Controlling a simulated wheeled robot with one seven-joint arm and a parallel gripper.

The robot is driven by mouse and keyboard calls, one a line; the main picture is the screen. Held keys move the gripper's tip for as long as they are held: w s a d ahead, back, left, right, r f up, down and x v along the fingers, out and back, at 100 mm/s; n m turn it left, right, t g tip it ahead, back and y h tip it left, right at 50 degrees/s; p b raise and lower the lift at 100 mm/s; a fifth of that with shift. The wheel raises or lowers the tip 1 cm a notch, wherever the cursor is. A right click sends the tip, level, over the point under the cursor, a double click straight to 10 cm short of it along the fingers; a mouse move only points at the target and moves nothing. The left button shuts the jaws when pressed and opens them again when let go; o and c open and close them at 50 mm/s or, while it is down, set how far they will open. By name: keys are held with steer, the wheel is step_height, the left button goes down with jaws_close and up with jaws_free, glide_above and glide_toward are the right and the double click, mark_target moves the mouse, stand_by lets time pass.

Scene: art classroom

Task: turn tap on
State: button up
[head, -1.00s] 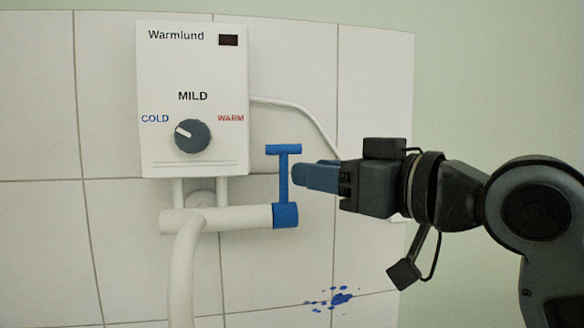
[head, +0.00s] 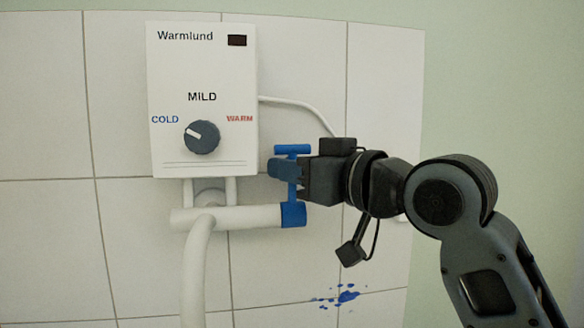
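The blue tap handle (head: 292,150) is T-shaped and stands upright on the blue collar (head: 293,214) at the right end of the white tap pipe (head: 235,217). My gripper (head: 283,169) comes in from the right at the height of the handle's stem, just below its crossbar. The fingers hide much of the stem. I cannot tell whether they are closed on it or only around or in front of it.
A white Warmlund heater box (head: 205,95) with a dark dial (head: 202,137) hangs above the pipe. A white spout (head: 196,270) curves down from the pipe. A thin white cable (head: 298,108) runs behind my gripper. Blue paint splashes (head: 340,296) mark the tiles at lower right.

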jaws_close()
steer(key=f+b, duration=0.1)
steer(key=b, duration=0.1)
steer(key=shift+s+n+y+b, duration=0.3)
steer(key=shift+s+b, duration=0.05)
steer(key=shift+b, duration=0.05)
steer(key=b, duration=0.2)
steer(key=s+n+t+y+b, duration=0.1)
steer(key=b, duration=0.1)
steer(key=shift+d+y, duration=0.25)
steer(key=shift+y, duration=0.05)
steer(key=shift+s+r+n+t+b, duration=0.25)
steer(key=shift+n+t+b, duration=0.15)
steer(key=shift+b, duration=0.4)
steer(key=shift+o, duration=1.5)
jaws_free()
steer(key=shift+d, duration=0.15)
